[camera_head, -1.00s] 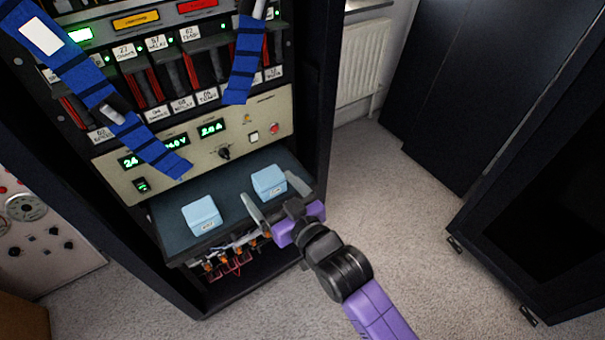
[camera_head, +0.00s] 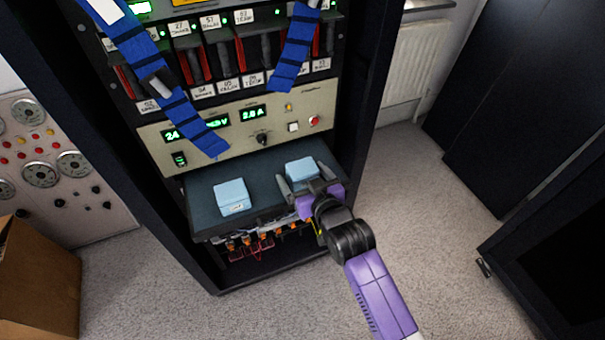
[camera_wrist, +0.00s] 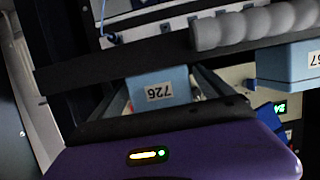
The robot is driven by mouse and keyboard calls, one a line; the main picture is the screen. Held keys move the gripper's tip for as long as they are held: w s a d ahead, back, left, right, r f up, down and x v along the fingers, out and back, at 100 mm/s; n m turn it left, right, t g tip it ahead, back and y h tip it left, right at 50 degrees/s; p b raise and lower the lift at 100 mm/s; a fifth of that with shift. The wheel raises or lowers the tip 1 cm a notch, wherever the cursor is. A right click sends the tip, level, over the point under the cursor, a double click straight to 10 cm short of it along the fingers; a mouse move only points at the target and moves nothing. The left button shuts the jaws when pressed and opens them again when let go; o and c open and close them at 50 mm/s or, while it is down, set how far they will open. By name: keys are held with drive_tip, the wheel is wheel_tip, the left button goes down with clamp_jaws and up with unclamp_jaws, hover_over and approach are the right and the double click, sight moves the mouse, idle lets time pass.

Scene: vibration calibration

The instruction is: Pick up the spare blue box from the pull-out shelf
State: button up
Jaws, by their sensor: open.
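Two light blue boxes with white labels rest on the dark pull-out shelf (camera_head: 262,184). The left box (camera_head: 232,197) stands apart from my gripper. My gripper (camera_head: 304,180) is open at the right box (camera_head: 301,168), with one finger on each side of it. In the wrist view, a box labelled 726 (camera_wrist: 150,84) shows between the fingers, partly hidden by the dark front of the gripper. The other box (camera_wrist: 285,68) is cut off at the right edge of that view. I cannot tell whether the fingers touch the box, or which box is the spare.
The rack's control panel (camera_head: 240,128) rises behind the shelf, with blue straps (camera_head: 188,118) hanging before it. Wiring (camera_head: 262,243) lies below the shelf. A cardboard box (camera_head: 38,285) stands at lower left.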

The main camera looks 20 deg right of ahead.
drive_tip(key=c, duration=1.6)
drive_tip(key=shift+r, duration=0.1)
drive_tip(key=shift+c, duration=0.2)
